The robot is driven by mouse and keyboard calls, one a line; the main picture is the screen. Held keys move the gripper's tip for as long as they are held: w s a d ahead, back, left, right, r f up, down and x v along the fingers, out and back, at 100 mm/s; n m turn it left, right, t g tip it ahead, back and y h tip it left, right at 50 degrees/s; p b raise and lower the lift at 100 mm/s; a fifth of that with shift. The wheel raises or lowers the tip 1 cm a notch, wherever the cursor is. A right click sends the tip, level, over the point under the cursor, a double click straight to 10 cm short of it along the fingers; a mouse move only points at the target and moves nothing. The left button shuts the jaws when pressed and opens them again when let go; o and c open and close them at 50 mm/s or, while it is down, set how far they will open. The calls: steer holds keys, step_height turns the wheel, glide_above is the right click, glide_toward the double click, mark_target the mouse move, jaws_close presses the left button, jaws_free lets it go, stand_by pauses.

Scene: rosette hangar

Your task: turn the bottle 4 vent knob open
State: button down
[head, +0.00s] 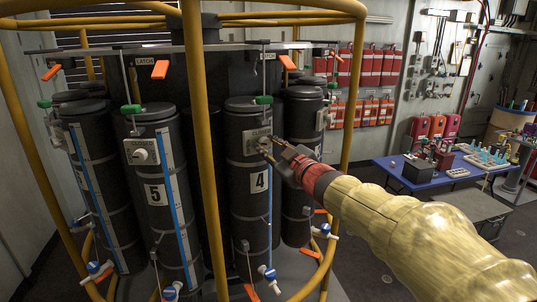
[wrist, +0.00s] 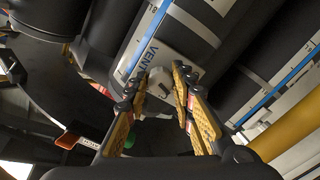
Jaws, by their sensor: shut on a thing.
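Bottle 4 (head: 250,215), a dark upright cylinder with a white "4" label, stands in the rack right of centre in the head view. Its vent plate (head: 250,140) is on the upper body, partly covered by my gripper. My gripper (head: 267,147) reaches the plate from the right. In the wrist view, my gripper (wrist: 168,82) has its yellow-padded fingers on either side of the pale vent knob (wrist: 161,85) and is shut on it. The plate (wrist: 153,58) behind it reads "VENT". The fingers partly hide the knob, and I cannot tell its exact angle.
Bottle 5 (head: 155,225) stands to the left with its own vent knob (head: 141,155) by a "CLOSED" label. Yellow rails (head: 200,150) cage the rack, one upright (head: 347,125) close to my arm. Green handles (head: 263,100) sit above the bottles. A blue table (head: 400,178) stands right.

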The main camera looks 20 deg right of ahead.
steer(key=shift+f+n+b, duration=0.1)
steer(key=shift+n+b, duration=0.5)
steer(key=shift+n, duration=0.4)
steer(key=c, duration=1.5)
jaws_free()
steer(key=shift+s, duration=0.1)
steer(key=v, duration=1.2)
